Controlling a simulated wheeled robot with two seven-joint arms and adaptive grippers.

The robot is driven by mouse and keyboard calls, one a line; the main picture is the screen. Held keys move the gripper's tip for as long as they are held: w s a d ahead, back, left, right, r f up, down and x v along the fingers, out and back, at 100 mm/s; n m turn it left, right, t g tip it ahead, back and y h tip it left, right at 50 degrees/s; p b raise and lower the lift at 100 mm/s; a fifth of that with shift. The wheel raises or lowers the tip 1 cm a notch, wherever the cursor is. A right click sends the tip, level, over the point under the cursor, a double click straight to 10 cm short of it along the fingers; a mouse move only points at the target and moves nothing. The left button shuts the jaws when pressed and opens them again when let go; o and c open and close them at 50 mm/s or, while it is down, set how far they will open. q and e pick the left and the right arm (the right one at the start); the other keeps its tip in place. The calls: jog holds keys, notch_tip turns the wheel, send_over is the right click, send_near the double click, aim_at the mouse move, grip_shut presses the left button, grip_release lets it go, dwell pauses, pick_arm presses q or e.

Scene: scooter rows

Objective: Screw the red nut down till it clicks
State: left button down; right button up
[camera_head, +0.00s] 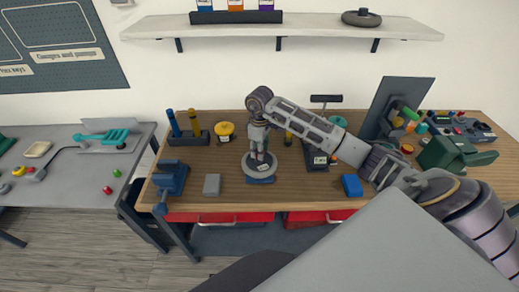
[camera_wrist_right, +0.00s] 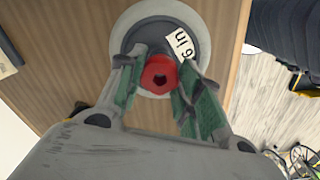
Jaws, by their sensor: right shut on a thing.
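The red nut (camera_wrist_right: 159,75) shows from above in the wrist view, with a dark hole in its middle. It sits over a dark round hub on a pale round base (camera_wrist_right: 133,16); a white label lies beside it. The base also shows on the workbench in the head view (camera_head: 248,168). My right gripper (camera_head: 259,150) points down over the base. In the wrist view its green-padded fingers (camera_wrist_right: 160,68) are shut on the nut, one on each side. The thread under the nut is hidden. My left gripper is out of view.
On the wooden workbench (camera_head: 226,160), a blue vise (camera_head: 171,178), a grey block (camera_head: 212,184) and a yellow round part (camera_head: 224,129) lie left of the base. A blue block (camera_head: 352,185) lies to its right. A green machine (camera_head: 455,153) stands at the far right. A shelf (camera_head: 300,24) hangs above.

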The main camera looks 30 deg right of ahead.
jog(key=shift+w+r, duration=0.1)
jog(key=shift+w, duration=0.05)
jog(key=o, duration=1.1)
jog(key=shift+r, duration=3.65)
